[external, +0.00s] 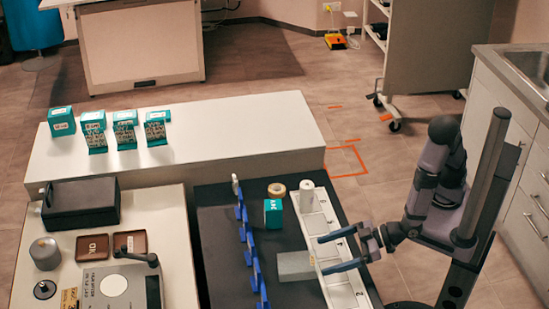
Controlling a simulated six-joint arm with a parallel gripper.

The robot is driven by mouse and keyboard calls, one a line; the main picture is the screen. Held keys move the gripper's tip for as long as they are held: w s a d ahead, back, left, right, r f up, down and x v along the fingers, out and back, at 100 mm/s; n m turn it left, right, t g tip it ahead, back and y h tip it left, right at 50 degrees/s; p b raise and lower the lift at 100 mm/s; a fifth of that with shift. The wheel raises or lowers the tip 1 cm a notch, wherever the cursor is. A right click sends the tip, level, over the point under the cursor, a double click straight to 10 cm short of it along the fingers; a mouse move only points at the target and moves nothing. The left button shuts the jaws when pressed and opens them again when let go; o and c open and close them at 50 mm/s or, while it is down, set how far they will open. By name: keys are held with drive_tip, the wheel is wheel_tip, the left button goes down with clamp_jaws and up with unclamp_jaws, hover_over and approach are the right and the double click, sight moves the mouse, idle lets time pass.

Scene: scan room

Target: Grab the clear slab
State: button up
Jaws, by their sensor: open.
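A pale grey, see-through-looking slab (294,266) lies on the dark mat, against the left side of the white numbered strip. It is the only thing here that looks like the clear slab. My gripper (322,255) comes in from the right, over the white strip. Its two blue fingers are spread open and point left toward the slab, with nothing between them. The fingertips are close to the slab's right end. I cannot tell from this view how high they are above it, or whether they touch.
The white numbered strip (322,228) carries a white cylinder (306,197) at its far end. A teal box (273,214) and a tape roll (276,189) stand on the dark mat (216,240). A row of blue holders (249,247) runs left of the slab.

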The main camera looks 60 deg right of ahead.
sight(299, 262)
drive_tip(key=shift+p+x, duration=0.55)
drive_tip(key=shift+x, duration=3.05)
drive_tip(key=c, duration=1.5)
drive_tip(key=shift+c, duration=0.2)
drive_tip(key=shift+r, duration=0.2)
wheel_tip(299, 262, up, 10)
drive_tip(key=shift+p, duration=0.35)
